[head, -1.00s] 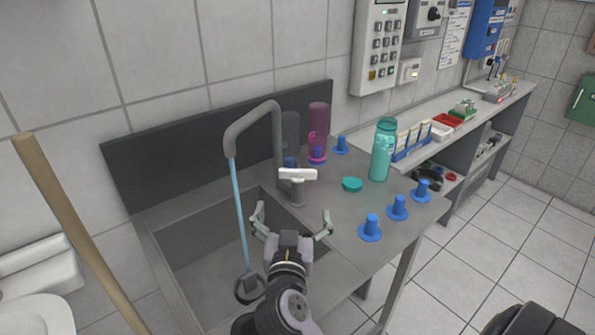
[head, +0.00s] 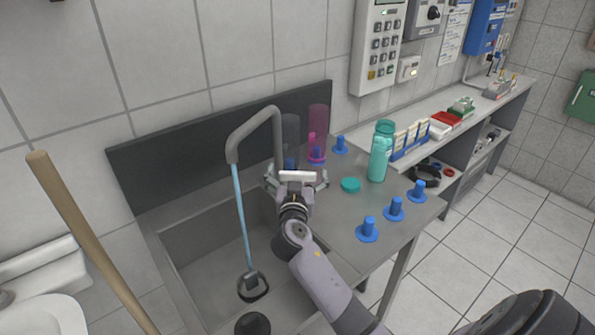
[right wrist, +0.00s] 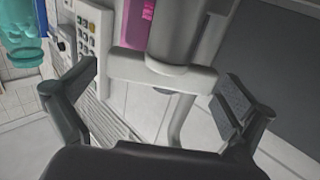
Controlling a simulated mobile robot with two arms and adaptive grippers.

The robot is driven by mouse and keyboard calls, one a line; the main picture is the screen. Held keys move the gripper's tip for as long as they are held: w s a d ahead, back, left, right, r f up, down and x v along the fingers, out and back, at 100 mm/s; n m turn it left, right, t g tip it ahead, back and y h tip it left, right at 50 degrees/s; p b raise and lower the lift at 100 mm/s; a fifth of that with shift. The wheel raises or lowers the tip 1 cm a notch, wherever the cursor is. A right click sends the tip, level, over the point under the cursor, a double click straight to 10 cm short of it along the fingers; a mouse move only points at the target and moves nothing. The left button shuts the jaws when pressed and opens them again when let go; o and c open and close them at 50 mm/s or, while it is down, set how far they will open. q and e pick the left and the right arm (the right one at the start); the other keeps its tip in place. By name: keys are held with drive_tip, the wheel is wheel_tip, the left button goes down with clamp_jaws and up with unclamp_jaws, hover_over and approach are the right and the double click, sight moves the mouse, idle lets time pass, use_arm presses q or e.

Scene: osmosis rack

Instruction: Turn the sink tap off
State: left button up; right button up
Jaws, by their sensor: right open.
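The grey sink tap (head: 262,125) stands at the back of the sink, and a blue stream of water (head: 243,215) runs from its spout down to the drain. Its pale lever handle (head: 298,177) sits at the tap's base. My right gripper (head: 297,182) is open at the handle, one finger on each side. In the right wrist view, the handle (right wrist: 135,68) lies crosswise between the two open fingers (right wrist: 155,88), in front of the tap's round body (right wrist: 180,30). I cannot tell whether the fingers touch it. My left gripper is not in view.
A teal bottle (head: 380,155), a teal lid (head: 350,185) and several blue pegs (head: 368,229) stand on the counter to the right. A magenta bottle (head: 318,125) is behind the tap. A wooden pole (head: 90,240) leans at the left.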

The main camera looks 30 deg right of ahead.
drive_tip(key=c, duration=1.2)
drive_tip(key=shift+o, duration=0.2)
